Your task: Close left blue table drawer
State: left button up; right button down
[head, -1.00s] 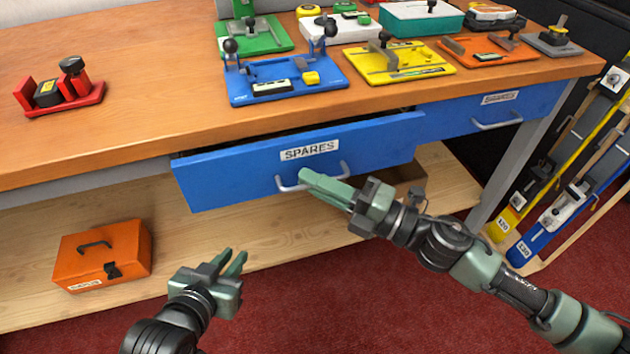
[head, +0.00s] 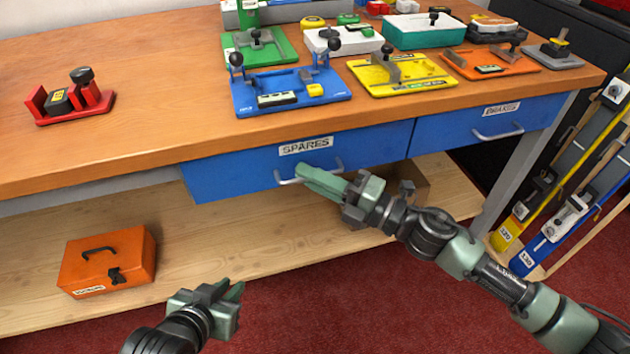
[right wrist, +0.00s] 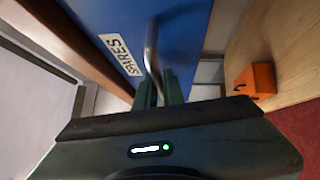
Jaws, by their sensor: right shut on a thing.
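The left blue drawer (head: 240,176), labelled SPARES, sits under the orange-brown tabletop with its front about level with the right blue drawer (head: 440,132). Its silver bar handle (head: 330,166) is on the front. My right gripper (head: 310,176) is shut on this handle. In the right wrist view the fingers (right wrist: 158,88) meet the handle (right wrist: 152,50), and the blue front (right wrist: 180,22) fills the upper middle. My left gripper (head: 232,292) is away from the drawer, low in front of the bench, with its fingers a little apart and empty.
An orange toolbox (head: 108,262) stands on the lower wooden shelf (head: 215,240). A cardboard box (head: 412,184) sits behind my right wrist. Blue (head: 290,92) and yellow (head: 402,74) jigs and a red holder (head: 72,100) stand on the tabletop. Red carpet is clear in front.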

jog(key=shift+w+d, duration=0.1)
jog(key=shift+w, duration=0.05)
jog(key=c, duration=1.8)
grip_release()
jog(key=shift+d, duration=0.1)
jog(key=shift+d+f, duration=0.15)
jog(key=shift+d, duration=0.1)
jog(key=r+v, duration=0.1)
jog(key=v, duration=0.6)
jog(key=shift+s+f, duration=0.25)
jog(key=shift+f, duration=0.1)
